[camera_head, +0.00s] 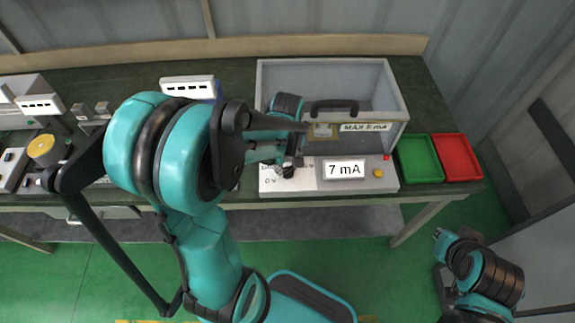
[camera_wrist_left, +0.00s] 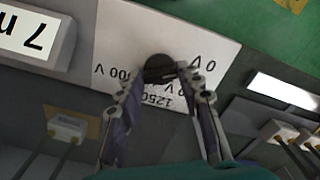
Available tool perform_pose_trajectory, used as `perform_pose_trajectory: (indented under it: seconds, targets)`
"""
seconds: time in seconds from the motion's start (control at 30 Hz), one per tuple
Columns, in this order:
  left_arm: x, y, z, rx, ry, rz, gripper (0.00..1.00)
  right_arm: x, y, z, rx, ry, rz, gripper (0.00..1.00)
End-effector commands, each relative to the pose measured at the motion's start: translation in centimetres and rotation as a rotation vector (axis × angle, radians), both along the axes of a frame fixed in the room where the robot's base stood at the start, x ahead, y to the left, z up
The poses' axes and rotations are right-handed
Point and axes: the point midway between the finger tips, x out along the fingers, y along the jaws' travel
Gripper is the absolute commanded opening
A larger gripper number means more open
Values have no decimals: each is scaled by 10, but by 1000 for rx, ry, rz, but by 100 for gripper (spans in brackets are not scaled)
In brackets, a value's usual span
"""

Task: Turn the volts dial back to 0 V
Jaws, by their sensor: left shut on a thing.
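The volts dial (camera_wrist_left: 158,68) is a small dark round knob on a white panel (camera_wrist_left: 112,52) with printed volt marks, seen upside down in the left wrist view. The "0 V" mark lies just right of the dial. My left gripper (camera_wrist_left: 164,76) is shut on the dial, with a fingertip at each side. In the head view, my left gripper (camera_head: 288,168) is at the left end of the grey device front, and its fingers mostly hide the dial. Which mark the dial points to cannot be made out. My right gripper (camera_head: 440,236) is at the lower right, away from the table.
A display (camera_head: 344,169) reading "7 mA" is right of the dial. A clear-walled box (camera_head: 380,80) with a black handle stands behind it. Green (camera_head: 418,158) and red (camera_head: 456,157) trays lie at right. Other instruments (camera_head: 40,152) crowd the left table.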

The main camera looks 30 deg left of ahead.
Motion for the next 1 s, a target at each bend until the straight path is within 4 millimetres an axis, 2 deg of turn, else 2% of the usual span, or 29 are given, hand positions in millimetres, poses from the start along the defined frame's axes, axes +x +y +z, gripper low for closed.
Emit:
perform_pose_trajectory:
  seconds: [0.37,0.4,0.47,0.83,1.0]
  targets:
    - [0,0,0,0,0,6,7,0,0,0,0,0,0,0]
    - [0,0,0,0,0,6,41,0,0,0,0,0,0,0]
    - [0,0,0,0,0,6,57,0,0,0,0,0,0,0]
    - [0,0,3,0,0,5,57,0,0,0,0,0,0,0]
    - [0,0,24,0,0,5,57,0,0,0,0,0,0,0]
